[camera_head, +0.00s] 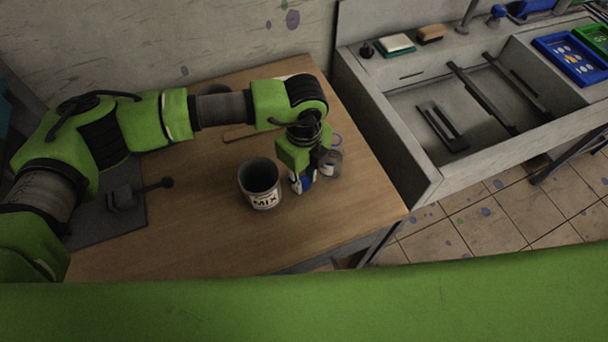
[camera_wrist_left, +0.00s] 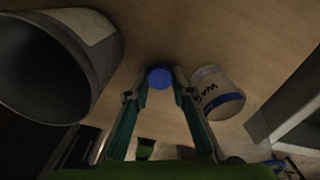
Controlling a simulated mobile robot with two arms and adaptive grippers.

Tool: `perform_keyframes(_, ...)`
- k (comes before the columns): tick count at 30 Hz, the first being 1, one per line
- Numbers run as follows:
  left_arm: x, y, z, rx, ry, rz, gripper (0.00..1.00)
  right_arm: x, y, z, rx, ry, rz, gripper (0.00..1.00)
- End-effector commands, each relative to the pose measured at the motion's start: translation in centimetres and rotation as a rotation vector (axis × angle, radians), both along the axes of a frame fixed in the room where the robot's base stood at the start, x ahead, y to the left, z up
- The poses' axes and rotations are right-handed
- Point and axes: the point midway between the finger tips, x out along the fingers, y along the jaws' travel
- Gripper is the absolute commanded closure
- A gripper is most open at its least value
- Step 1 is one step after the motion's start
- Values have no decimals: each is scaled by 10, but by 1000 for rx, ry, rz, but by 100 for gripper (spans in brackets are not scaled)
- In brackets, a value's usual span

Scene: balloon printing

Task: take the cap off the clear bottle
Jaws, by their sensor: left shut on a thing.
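My left gripper (camera_head: 301,180) points down over the wooden table, between the MIX can and a smaller labelled cup. It is shut on the round blue cap (camera_wrist_left: 160,77), which shows between its fingertips in the left wrist view (camera_wrist_left: 156,90). A patch of the blue cap (camera_head: 308,184) also shows at the fingertips in the head view. The clear bottle's body cannot be made out; the cap and fingers cover that spot, so I cannot tell whether the cap is still on it. My right gripper is not in view.
The open grey MIX can (camera_head: 260,185) stands close left of the gripper. The small labelled cup (camera_wrist_left: 217,94) stands close on its right. A grey sink unit (camera_head: 385,135) adjoins the table's right side. The table front (camera_head: 190,235) is clear.

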Motion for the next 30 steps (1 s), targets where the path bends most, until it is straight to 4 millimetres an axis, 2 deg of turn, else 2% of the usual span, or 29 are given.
perform_keyframes(7, 0, 0, -5, 0, 0, 0, 100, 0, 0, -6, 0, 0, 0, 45)
perform_keyframes(8, 0, 0, -3, 0, 0, 0, 71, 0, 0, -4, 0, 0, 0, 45)
perform_keyframes(20, 0, 0, 4, 0, 0, 1, 71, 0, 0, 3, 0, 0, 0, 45)
perform_keyframes(21, 1, 0, 6, -2, -1, 1, 71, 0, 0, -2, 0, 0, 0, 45)
perform_keyframes(23, 1, -1, 15, -3, -3, 2, 71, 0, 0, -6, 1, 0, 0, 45)
perform_keyframes(30, 1, 0, 68, -2, -4, 0, 71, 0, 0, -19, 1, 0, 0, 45)
